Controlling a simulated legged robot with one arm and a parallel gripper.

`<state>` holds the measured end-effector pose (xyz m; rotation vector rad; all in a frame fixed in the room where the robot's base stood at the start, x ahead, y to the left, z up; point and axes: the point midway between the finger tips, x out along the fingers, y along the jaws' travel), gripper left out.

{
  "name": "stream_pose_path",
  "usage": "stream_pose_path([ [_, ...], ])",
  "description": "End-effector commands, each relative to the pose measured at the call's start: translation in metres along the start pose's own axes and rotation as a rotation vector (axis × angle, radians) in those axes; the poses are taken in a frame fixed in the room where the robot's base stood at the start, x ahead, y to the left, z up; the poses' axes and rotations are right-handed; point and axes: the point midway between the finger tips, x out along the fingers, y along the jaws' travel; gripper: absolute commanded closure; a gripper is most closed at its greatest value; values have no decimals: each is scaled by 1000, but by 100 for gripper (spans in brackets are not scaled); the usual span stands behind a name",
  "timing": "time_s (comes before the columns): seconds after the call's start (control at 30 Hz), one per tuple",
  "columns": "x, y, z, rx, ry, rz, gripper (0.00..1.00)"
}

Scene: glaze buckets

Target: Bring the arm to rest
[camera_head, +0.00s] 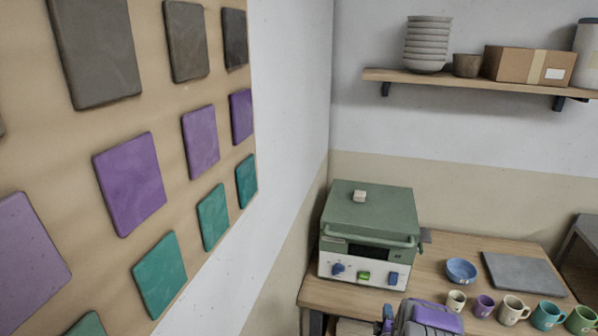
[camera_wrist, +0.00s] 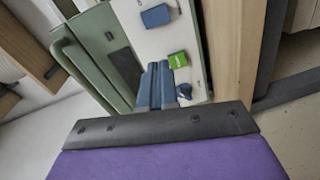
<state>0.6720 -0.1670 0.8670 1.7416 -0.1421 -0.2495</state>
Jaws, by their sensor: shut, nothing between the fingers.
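My gripper (camera_wrist: 160,70) shows in the wrist view with its two blue-grey fingers together and nothing between them. The fingertips point toward the white control panel of a green kiln (camera_wrist: 95,50); I cannot tell the exact gap. In the head view, part of my arm, grey and purple, shows at the bottom edge in front of the table, below the kiln (camera_head: 370,210). The kiln's lid is down, with a small pale block (camera_head: 359,196) on top. Its panel carries blue knobs and a green switch (camera_head: 364,276).
The wooden table (camera_head: 330,296) also holds a blue bowl (camera_head: 461,271), a grey slab (camera_head: 523,273) and several mugs (camera_head: 514,309) along the front, right of my arm. A shelf (camera_head: 480,83) with stacked bowls and a box (camera_head: 528,65) hangs above. A tile board (camera_head: 70,165) fills the left wall.

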Motion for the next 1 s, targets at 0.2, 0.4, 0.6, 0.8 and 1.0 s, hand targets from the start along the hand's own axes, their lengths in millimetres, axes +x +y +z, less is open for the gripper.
stream_pose_path([
  [0.2, 10, 32, -29, 132, 5, -149, 100],
  [0.4, 2, 56, -53, 246, -13, -297, 100],
  [0.6, -17, 83, -75, 351, -48, -437, 100],
  [0.8, -48, 108, -94, 446, -105, -573, 100],
  [1.0, -91, 132, -108, 531, -186, -708, 100],
])
